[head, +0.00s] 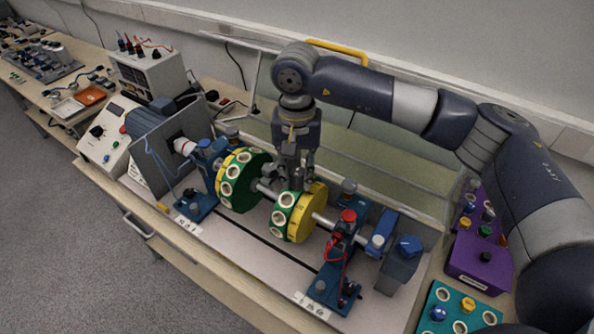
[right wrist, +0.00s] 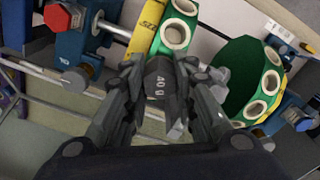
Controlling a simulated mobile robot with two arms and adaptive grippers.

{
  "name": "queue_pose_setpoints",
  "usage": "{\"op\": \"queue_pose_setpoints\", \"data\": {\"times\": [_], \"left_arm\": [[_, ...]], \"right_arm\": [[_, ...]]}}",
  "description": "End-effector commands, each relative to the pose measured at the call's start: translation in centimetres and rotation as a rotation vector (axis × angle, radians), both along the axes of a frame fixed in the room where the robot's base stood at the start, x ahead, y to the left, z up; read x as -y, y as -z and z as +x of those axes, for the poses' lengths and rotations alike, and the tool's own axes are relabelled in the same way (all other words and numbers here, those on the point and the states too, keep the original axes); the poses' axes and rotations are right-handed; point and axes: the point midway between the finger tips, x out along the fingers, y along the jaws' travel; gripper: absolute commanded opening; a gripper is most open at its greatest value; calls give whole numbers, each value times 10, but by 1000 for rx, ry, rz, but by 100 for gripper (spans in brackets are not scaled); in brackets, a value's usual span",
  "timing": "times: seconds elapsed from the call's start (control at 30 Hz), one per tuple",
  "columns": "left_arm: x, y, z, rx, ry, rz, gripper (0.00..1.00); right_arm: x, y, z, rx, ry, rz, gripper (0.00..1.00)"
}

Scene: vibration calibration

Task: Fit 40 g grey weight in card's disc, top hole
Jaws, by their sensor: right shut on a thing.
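My right gripper (head: 298,184) points down over the right disc (head: 305,222), which has a yellow face and a green rim with white-ringed holes. In the right wrist view my right gripper (right wrist: 160,88) is shut on a dark grey weight marked 40 g (right wrist: 160,70), close to this disc's rim (right wrist: 173,35). The weight looks outside the holes; whether it touches the rim I cannot tell. The left disc (head: 240,180), also green and yellow, sits on the same shaft and shows in the right wrist view (right wrist: 232,85). No card is readable. My left gripper is not in view.
Blue bearing stands (head: 345,245) carry the shaft, one with a red knob. A purple block (head: 480,262) and a teal block (head: 440,292) with coloured pieces are at right. A control box (head: 106,128) is at left. A clear guard stands behind the discs.

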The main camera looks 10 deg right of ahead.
Motion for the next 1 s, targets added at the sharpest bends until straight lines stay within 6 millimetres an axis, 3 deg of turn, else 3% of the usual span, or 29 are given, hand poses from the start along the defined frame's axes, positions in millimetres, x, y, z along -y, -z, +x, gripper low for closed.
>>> {"op": "queue_pose_setpoints", "data": {"times": [0.2, 0.23, 0.3, 0.33, 0.73, 1.0], "left_arm": [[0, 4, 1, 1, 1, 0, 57], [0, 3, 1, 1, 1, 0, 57], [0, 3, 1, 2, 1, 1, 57], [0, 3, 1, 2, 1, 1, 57], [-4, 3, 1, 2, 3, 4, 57], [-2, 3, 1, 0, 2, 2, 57]], "right_arm": [[0, 4, 0, 0, 0, 0, 5], [0, 3, 0, 0, 0, 0, 30], [0, 3, 0, 0, 0, 0, 46], [0, 3, 0, 0, 0, 0, 49], [0, -3, 0, 1, 0, 1, 49], [-1, -52, 1, 5, 0, 2, 49]]}}
